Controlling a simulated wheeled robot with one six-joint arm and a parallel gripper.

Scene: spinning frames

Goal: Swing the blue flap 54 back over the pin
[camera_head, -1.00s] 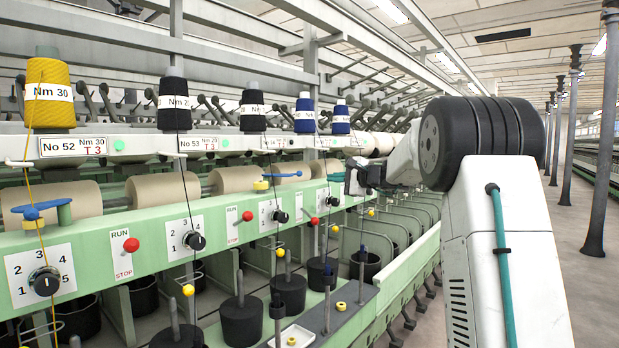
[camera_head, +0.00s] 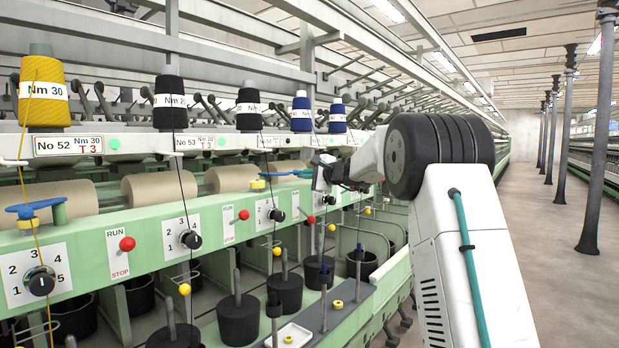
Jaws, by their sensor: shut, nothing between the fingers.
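The blue flap 54 (camera_head: 282,173) is a small thin lever on the green rail, above the third dial. It points to the right, with a yellow knob (camera_head: 257,184) at its left end. I cannot clearly tell its pin from here. My gripper (camera_head: 318,188) is just right of the flap's free end in the picture, at about the rail's height. Its fingers are small and dark, shut and empty. Whether the gripper touches the flap cannot be told. Another blue flap (camera_head: 36,208) with a teal post (camera_head: 59,212) is at station 52.
The green rail (camera_head: 150,225) carries dials and red knobs (camera_head: 127,244). Yarn cones (camera_head: 168,103) stand on the shelf above, with threads running down. Dark pots (camera_head: 238,318) and a white tray (camera_head: 290,336) are below. The aisle floor (camera_head: 530,260) at right is open.

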